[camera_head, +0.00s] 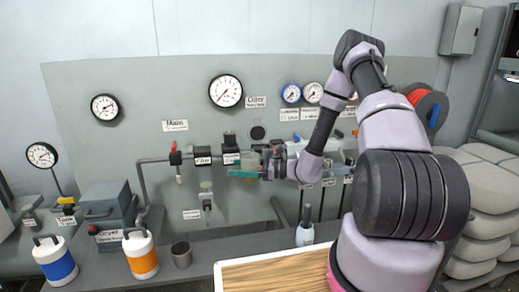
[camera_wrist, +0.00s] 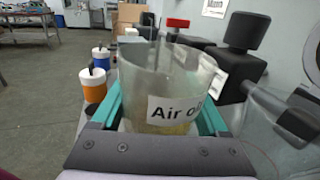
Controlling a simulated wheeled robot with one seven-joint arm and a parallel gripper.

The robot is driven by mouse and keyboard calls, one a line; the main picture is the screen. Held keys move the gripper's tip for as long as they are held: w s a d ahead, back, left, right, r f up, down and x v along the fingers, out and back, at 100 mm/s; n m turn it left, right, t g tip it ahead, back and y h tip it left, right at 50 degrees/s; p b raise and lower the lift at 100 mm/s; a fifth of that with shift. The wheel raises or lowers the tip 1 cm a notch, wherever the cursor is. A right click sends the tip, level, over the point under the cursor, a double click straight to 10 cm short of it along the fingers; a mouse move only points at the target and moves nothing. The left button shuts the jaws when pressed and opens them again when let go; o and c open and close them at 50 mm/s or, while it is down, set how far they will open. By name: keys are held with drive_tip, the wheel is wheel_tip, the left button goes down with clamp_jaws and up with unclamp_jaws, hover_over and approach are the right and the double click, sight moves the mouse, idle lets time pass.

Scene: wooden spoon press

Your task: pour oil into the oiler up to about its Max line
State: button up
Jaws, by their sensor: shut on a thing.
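My gripper (camera_head: 246,174) has teal fingers and is shut on a clear cup (camera_head: 250,160) in front of the panel. In the wrist view, the gripper (camera_wrist: 162,112) has a finger on each side of the cup (camera_wrist: 165,75). Its white label reads "Air o…", the rest cut off. Yellowish oil shows low in the cup, partly behind the label. The cup looks about upright. The "Oiler" sign (camera_head: 256,101) is on the panel above, and a black fitting (camera_head: 230,141) is left of the cup. The oiler's Max line cannot be made out.
A pipe with a red-handled valve (camera_head: 175,157) runs along the panel at left. In the wrist view, black fittings (camera_wrist: 245,50) are close right of the cup.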

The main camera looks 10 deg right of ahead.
drive_tip(key=w+d+r+m+t+y, duration=0.1)
drive_tip(key=w+r+m, duration=0.3)
drive_tip(key=r+m, duration=0.5)
drive_tip(key=d+m+t, duration=0.1)
drive_tip(key=m, duration=0.2)
drive_tip(key=shift+d+r, duration=0.3)
drive_tip(key=shift+r, duration=0.05)
drive_tip(key=shift+w+f+m+t+b, duration=0.15)
drive_tip(key=shift+f+m+t+b, duration=0.15)
drive_tip(key=shift+m, duration=0.6)
drive_tip(key=shift+r+m+t, duration=0.3)
drive_tip(key=shift+r+m, duration=0.2)
drive_tip(key=shift+m, duration=0.5)
idle(0.8)
drive_tip(key=shift+w+d+f+m+t+b, duration=0.1)
drive_tip(key=shift+w+f+m+t+b, duration=0.1)
drive_tip(key=shift+m+b, duration=0.3)
drive_tip(key=shift+w+d+f+m+t+b, duration=0.1)
drive_tip(key=shift+m+t+b, duration=0.15)
drive_tip(key=shift+m, duration=0.45)
idle(1.8)
